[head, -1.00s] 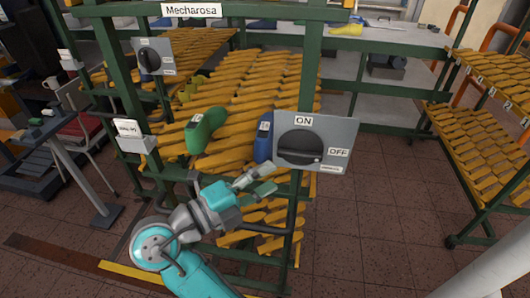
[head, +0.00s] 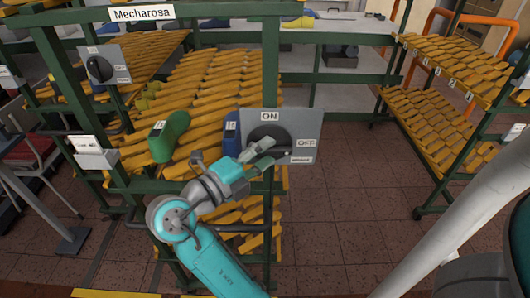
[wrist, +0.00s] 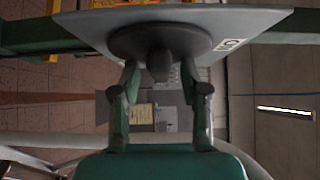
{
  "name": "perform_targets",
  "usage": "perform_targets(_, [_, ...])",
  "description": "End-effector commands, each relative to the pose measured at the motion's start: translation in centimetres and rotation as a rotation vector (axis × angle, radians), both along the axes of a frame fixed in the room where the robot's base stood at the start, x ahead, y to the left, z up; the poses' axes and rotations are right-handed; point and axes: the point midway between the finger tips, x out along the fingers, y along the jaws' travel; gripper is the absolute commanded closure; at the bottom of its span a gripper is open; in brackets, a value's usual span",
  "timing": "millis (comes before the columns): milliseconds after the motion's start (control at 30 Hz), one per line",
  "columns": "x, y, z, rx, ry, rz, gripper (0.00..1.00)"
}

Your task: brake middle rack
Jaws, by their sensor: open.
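The middle rack (head: 273,80) is a green metal frame with yellow shoe lasts on its shelves. A grey brake panel (head: 307,128) on its front right post carries ON, OFF and BRAKE labels. Its round dark knob (head: 262,131) is partly hidden by my gripper in the head view; its handle appears to lie toward OFF. My gripper (head: 270,152) is at the knob, open. In the wrist view the knob's handle (wrist: 160,65) stands between the two open fingers (wrist: 160,78). I cannot tell whether either finger touches it.
A green last (head: 168,138) and a blue last (head: 231,138) lie on the middle rack's shelf. Another rack (head: 440,118) stands at the right. A second dark switch (head: 99,69) is on a panel at the left. Tiled floor (head: 345,200) is open to the right.

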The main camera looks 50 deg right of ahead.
Motion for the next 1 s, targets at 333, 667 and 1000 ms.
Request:
perform_targets(333, [-0.08, -0.50, 0.01, 0.000, 0.000, 0.000, 0.55])
perform_targets(667, [-0.08, -0.48, 0.01, 0.000, 0.000, 0.000, 1.00])
perform_targets(1000, [-0.09, -0.48, -0.09, -0.036, 0.049, -0.001, 1.00])
